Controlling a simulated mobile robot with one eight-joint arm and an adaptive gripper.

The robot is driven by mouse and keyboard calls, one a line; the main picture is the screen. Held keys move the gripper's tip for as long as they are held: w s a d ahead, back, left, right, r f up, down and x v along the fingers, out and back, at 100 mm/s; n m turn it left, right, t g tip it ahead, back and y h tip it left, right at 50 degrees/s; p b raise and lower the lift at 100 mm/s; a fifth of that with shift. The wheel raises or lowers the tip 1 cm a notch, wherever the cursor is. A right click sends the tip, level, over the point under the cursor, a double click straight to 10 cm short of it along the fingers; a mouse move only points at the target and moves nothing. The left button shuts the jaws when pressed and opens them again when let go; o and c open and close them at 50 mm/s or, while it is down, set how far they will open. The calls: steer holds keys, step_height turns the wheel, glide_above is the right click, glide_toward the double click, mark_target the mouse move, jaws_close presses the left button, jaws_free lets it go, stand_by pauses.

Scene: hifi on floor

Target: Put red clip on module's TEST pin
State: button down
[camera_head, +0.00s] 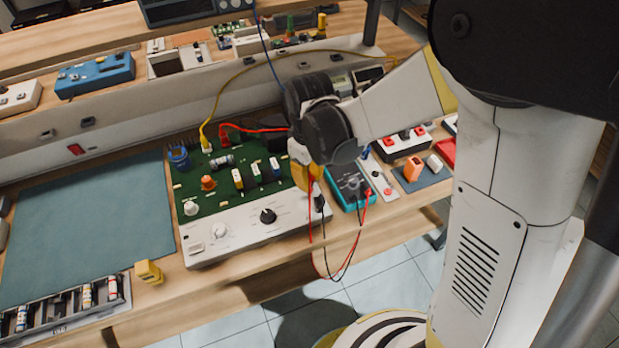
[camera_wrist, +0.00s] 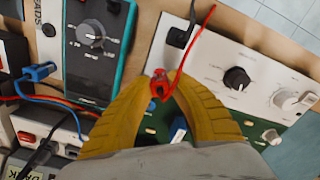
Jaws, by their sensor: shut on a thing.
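The red clip (camera_wrist: 158,84) sits between the tips of the yellow fingers of my gripper (camera_wrist: 159,90) in the wrist view. My gripper is shut on it, and a red lead runs up from it. In the head view my gripper (camera_head: 305,172) is over the right part of the module, and the clip itself is hard to make out. The module has a green board (camera_head: 232,203) and a white front panel (camera_head: 240,235) with knobs; the panel also shows in the wrist view (camera_wrist: 212,60). I cannot read a TEST label, and my fingers hide part of the board.
A teal multimeter (camera_head: 349,186) lies just right of the module, with red and black leads hanging over the bench edge. A blue-green mat (camera_head: 85,235) at left is clear. A parts rack (camera_head: 65,312) is at front left.

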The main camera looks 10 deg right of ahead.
steer(key=shift+f+b, duration=0.35)
steer(key=shift+f, duration=0.1)
stand_by(0.5)
steer(key=c, duration=1.3)
jaws_free()
steer(key=shift+r, duration=0.2)
step_height(320, 180, up, 12)
steer(key=shift+f, duration=0.15)
